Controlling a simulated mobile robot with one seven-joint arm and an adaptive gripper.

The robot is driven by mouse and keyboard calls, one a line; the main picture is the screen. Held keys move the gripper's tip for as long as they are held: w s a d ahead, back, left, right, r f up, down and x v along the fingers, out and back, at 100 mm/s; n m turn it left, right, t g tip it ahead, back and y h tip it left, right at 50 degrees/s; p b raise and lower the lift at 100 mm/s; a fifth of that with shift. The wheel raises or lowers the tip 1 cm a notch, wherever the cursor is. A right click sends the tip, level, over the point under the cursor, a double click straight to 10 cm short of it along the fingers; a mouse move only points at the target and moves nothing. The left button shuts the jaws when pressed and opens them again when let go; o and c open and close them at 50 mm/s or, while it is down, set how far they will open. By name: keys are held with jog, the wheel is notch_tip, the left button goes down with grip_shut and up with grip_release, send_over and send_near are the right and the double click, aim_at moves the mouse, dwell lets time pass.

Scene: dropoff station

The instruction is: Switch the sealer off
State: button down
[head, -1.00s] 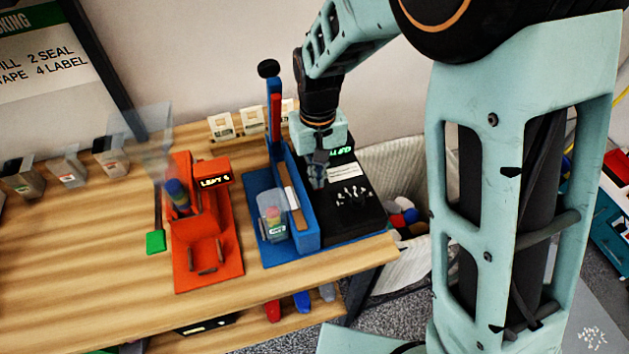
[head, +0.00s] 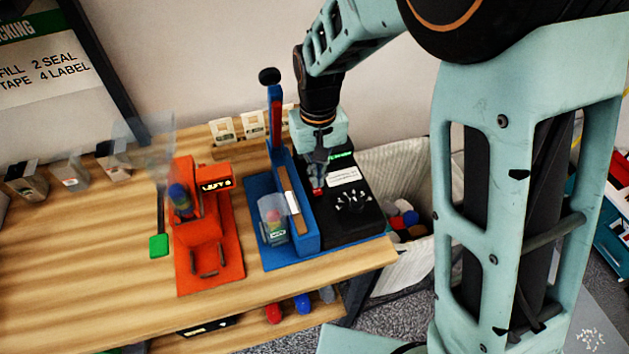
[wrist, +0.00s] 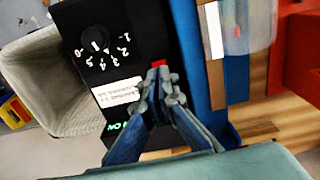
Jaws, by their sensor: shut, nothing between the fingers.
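The sealer has a blue frame (head: 308,232) with an upright lever. A black control box (head: 340,229) stands against its right side. The box carries a dial, a white label and a green lit display (wrist: 114,127); the display looks to read ON in the wrist view. A small red switch (wrist: 159,63) shows just beyond my fingertips, and it also shows in the head view (head: 319,190). My gripper (head: 317,182) is shut and empty, low over the box beside the blue frame. The fingertips (wrist: 160,80) partly cover the switch; I cannot tell whether they touch it.
A clear cup (head: 272,222) with coloured pieces stands in the sealer. A red-orange device (head: 215,260) is to its left. A pale bin (head: 425,180) stands right of the wooden table (head: 110,290). Bare tabletop lies at the left.

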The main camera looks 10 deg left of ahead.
aim_at(317, 190)
jog(key=shift+r+p, duration=1.35)
jog(key=shift+r, duration=0.85)
